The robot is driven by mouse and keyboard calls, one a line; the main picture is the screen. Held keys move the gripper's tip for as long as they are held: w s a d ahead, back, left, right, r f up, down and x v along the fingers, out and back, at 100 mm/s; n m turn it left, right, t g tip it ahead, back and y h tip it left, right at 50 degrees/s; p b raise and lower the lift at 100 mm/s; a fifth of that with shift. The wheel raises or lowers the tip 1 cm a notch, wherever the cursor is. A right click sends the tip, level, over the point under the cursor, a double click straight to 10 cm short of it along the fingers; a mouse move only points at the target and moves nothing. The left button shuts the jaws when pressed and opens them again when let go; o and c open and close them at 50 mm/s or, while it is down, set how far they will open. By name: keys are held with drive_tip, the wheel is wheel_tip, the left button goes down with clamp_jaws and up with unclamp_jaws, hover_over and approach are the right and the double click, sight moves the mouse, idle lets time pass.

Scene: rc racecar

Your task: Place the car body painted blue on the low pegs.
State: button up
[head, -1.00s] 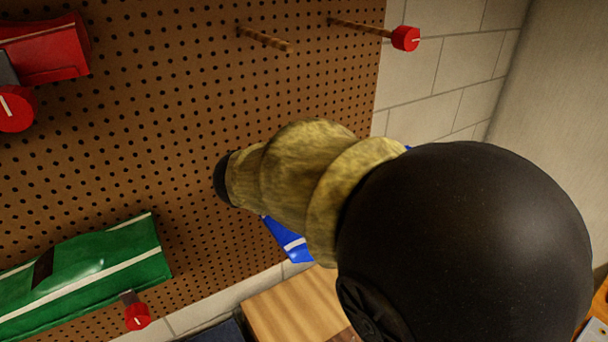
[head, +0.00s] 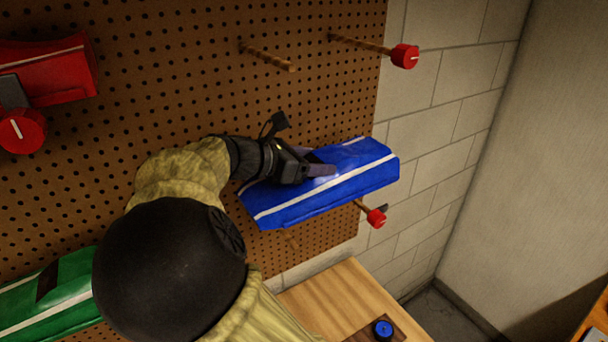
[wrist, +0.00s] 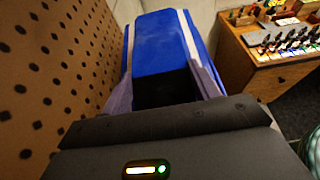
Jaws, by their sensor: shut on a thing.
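The blue car body (head: 345,195), with white stripes, is in front of the pegboard's right part in the head view, tilted with its right end higher. My gripper (head: 318,170) is shut on it from the left. In the wrist view its fingers (wrist: 158,35) lie on either side of the blue body (wrist: 160,55). A low peg with a red cap (head: 376,217) shows just below the body's right part. I cannot tell whether the body touches either peg.
Two empty upper pegs, one bare (head: 268,57) and one red-capped (head: 404,56), stick out above. A red body (head: 50,75) and a green body (head: 50,295) hang at left. A wooden table (head: 325,300) stands below. The block wall (head: 440,110) is at right.

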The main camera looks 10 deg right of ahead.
drive_tip(key=shift+w+a+r+p, duration=0.1)
drive_tip(key=shift+w+a+p, duration=0.1)
drive_tip(key=shift+w, duration=0.3)
drive_tip(key=shift+w+a+r+p, duration=0.1)
drive_tip(key=shift+w+p, duration=0.1)
drive_tip(key=shift+w, duration=0.3)
drive_tip(key=f, duration=0.1)
drive_tip(key=f+p, duration=0.1)
drive_tip(key=shift+w+f, duration=0.2)
drive_tip(key=shift+f, duration=0.55)
wheel_tip(320, 180, down, 4)
drive_tip(key=p, duration=0.2)
drive_tip(key=shift+w+a+p, duration=0.1)
drive_tip(key=shift+p, duration=0.2)
